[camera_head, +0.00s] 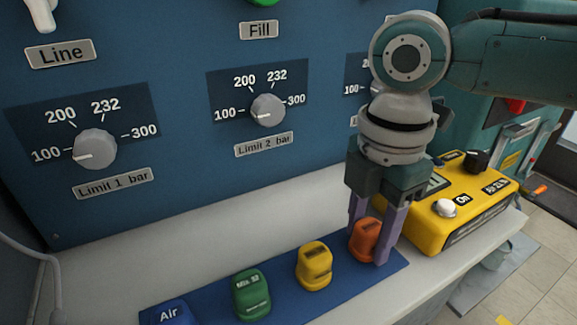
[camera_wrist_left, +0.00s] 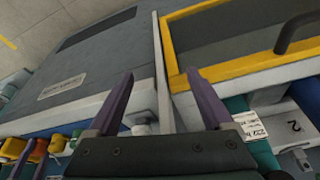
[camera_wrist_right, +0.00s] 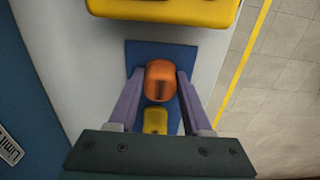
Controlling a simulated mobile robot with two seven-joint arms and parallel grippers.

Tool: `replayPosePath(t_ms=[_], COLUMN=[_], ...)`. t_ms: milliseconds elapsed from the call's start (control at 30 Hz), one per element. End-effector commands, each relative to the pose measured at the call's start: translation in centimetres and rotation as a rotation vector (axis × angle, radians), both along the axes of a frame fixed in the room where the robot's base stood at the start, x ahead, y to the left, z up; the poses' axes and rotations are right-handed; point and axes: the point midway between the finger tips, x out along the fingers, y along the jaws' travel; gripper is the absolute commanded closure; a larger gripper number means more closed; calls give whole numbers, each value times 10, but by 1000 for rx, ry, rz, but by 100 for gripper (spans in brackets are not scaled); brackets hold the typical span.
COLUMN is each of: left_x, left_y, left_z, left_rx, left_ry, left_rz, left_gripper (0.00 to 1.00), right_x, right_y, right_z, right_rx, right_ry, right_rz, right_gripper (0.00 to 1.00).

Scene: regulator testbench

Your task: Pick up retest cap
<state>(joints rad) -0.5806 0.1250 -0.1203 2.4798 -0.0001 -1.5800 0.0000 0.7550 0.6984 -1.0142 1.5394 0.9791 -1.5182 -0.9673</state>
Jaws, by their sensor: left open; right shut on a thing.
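An orange cap (camera_head: 363,240) stands at the right end of a row of caps on a blue mat (camera_head: 398,262). Its label is too small to read. My right gripper (camera_head: 370,244) points down with its purple fingers on either side of the orange cap and is shut on it. The cap appears to be still at mat level. In the right wrist view the orange cap (camera_wrist_right: 161,82) sits between the fingertips. My left gripper (camera_wrist_left: 160,73) shows only in the left wrist view, open and empty, away from the caps.
A yellow cap (camera_head: 314,266), a green cap (camera_head: 252,294) and a blue Air cap (camera_head: 168,314) stand left of the orange one. A yellow device (camera_head: 460,205) lies close right of my right gripper. The blue panel (camera_head: 190,180) with knobs rises behind.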

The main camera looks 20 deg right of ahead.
Motion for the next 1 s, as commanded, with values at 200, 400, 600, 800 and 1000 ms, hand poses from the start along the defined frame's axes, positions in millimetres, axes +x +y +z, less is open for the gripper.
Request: replayPosePath(t_ms=[200,400,600,800,1000], left_x=[0,0,0,0,0], left_y=[0,0,0,-2,-2], left_z=[10,25,38,45,47], left_rx=[1,0,-2,-7,-10], left_ry=[0,0,-1,-1,-1], left_rz=[-1,0,2,5,6], left_gripper=[15,15,15,15,15], right_x=[1,2,2,1,1], right_y=[0,0,0,0,0], right_z=[28,83,143,182,197], right_rx=[0,2,2,1,0], right_ry=[-4,-7,-7,-5,-1], right_rz=[1,1,0,-1,-1], right_gripper=[100,100,100,100,100])
